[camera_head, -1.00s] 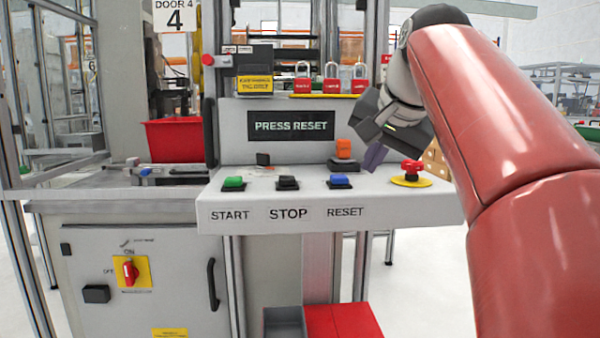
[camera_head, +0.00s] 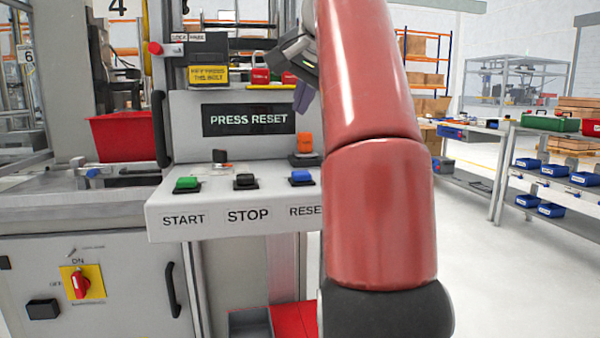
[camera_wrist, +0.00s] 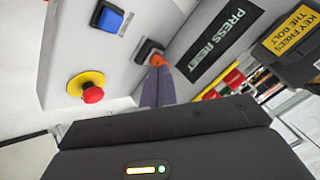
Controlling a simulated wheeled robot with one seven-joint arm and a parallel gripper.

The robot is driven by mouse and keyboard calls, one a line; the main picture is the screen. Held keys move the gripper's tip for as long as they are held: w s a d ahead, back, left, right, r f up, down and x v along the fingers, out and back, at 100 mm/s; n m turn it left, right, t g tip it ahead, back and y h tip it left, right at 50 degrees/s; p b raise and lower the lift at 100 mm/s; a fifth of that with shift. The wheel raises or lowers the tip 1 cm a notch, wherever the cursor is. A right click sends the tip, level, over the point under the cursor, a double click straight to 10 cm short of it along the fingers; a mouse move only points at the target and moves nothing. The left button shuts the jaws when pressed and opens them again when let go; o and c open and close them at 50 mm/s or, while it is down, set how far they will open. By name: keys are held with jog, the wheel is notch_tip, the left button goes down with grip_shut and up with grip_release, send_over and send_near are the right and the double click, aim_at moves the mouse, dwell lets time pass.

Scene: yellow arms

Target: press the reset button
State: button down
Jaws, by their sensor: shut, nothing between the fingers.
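The blue reset button (camera_head: 301,176) sits at the right of the row on the sloped grey panel (camera_head: 230,222), above the partly covered label RESET. In the wrist view the blue button (camera_wrist: 110,20) is at the upper left, apart from my gripper. My gripper (camera_head: 303,104) is above and behind the button row, in front of the display's right end, partly hidden by my red arm. In the wrist view my gripper's purple fingers (camera_wrist: 157,84) are shut and empty, their tips close to the orange button (camera_wrist: 157,60); whether they touch it I cannot tell.
The green START button (camera_head: 187,184) and black STOP button (camera_head: 245,181) are to the left. A red emergency stop (camera_wrist: 92,94) on a yellow disc is near the blue button. The display (camera_head: 250,119) reads PRESS RESET. Padlocks hang above it. Open floor lies right.

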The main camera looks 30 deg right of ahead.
aim_at(303, 174)
jog(key=shift+f, duration=0.1)
jog(key=shift+f+b, duration=1.9)
jog(key=shift+f, duration=2.4)
jog(key=shift+f, duration=0.1)
jog(key=shift+f, duration=0.3)
jog(key=shift+f+b, duration=0.45)
jog(key=shift+b, duration=0.1)
jog(key=shift+r+p, duration=0.9)
jog(key=shift+p, duration=0.1)
